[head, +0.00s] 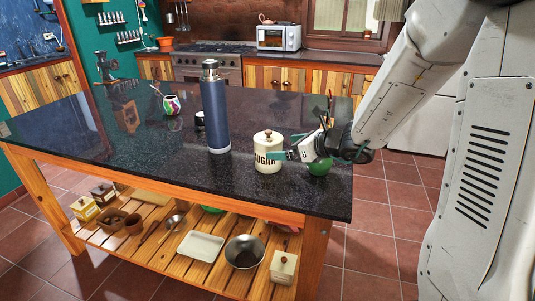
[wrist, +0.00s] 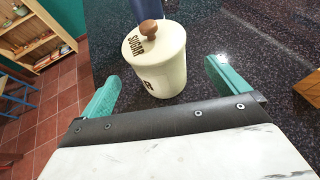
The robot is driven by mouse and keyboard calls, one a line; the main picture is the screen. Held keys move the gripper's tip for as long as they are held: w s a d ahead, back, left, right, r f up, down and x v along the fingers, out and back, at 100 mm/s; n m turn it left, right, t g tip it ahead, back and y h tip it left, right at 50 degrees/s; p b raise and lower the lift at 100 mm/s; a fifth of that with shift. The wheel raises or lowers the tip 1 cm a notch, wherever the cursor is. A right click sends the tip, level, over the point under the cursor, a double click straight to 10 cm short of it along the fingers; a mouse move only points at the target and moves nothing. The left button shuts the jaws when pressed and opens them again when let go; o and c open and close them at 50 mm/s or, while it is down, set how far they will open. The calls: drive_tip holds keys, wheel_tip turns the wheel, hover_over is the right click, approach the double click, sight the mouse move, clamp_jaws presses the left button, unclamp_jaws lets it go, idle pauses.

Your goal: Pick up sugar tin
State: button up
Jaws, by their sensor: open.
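The sugar tin (head: 268,153) is cream with dark "SUGAR" lettering and a brown knob on its lid. It stands upright near the front right of the dark island counter (head: 110,155). In the wrist view the tin (wrist: 160,70) is ahead of my gripper (wrist: 165,88), roughly between the lines of its two green fingers. The fingers are spread wide and hold nothing. In the head view my gripper (head: 274,148) is at the tin's right side, with a green finger passing by the tin. I cannot tell whether they touch.
A tall blue flask (head: 215,110) stands just behind and left of the tin. A green round object (head: 320,167) sits under my wrist at the right. A colourful ball-like object (head: 172,105) is farther left. The counter's left front is clear. A slatted shelf below holds bowls and boxes.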

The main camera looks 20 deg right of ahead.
sight(269, 148)
drive_tip(key=x, duration=0.7)
drive_tip(key=shift+s+a+f, duration=0.1)
drive_tip(key=c, duration=1.4)
